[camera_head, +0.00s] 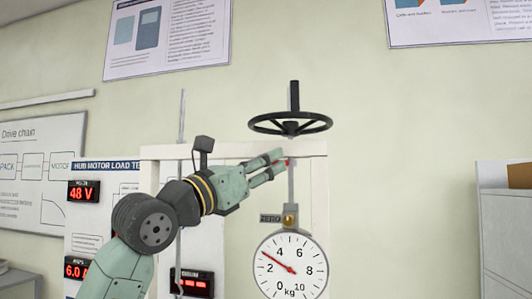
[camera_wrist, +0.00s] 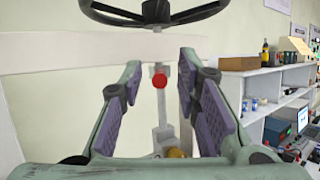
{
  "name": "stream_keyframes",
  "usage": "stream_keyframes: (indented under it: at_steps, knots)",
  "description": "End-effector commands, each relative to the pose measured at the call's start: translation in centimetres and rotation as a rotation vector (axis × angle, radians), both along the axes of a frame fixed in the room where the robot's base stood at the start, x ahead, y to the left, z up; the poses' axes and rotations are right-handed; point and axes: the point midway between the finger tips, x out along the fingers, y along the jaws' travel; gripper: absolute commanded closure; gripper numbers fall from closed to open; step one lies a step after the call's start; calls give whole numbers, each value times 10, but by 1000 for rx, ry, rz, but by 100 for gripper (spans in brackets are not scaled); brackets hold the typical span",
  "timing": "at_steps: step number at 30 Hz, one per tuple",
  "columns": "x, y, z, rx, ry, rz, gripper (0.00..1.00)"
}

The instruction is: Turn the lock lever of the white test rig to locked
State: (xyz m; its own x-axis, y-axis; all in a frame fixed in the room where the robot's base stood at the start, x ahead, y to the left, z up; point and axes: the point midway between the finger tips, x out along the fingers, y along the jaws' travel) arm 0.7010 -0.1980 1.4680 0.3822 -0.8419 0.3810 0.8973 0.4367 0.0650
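The white test rig (camera_head: 320,200) stands in front of me, with an upright post and a top beam. A small red knob (camera_wrist: 159,80), which looks like the end of the lock lever, shows just under the beam in the wrist view. In the head view only a bit of red (camera_head: 287,162) shows by my fingertips. My gripper (camera_head: 279,163) reaches in from the left at beam height. It is open, its two purple-padded fingers either side of the red knob in the wrist view. I cannot tell whether they touch it. The lever's shaft and angle are unclear.
A black handwheel (camera_head: 290,123) sits above the beam. A round kg dial (camera_head: 291,266) hangs below, its red needle between 2 and 4, with a brass knob (camera_head: 290,221) above it. Shelves with bottles and boxes (camera_wrist: 265,80) stand at the right.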

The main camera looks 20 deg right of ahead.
Motion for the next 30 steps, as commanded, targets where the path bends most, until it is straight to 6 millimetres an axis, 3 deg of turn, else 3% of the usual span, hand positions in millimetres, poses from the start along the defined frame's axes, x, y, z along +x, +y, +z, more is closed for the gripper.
stream_keyframes:
  at_steps: [11,25,30]
  knots:
    - [3,-7,2,0,0,0,70]
    - [3,-6,3,-1,0,0,100]
    - [3,-6,3,-1,0,0,100]
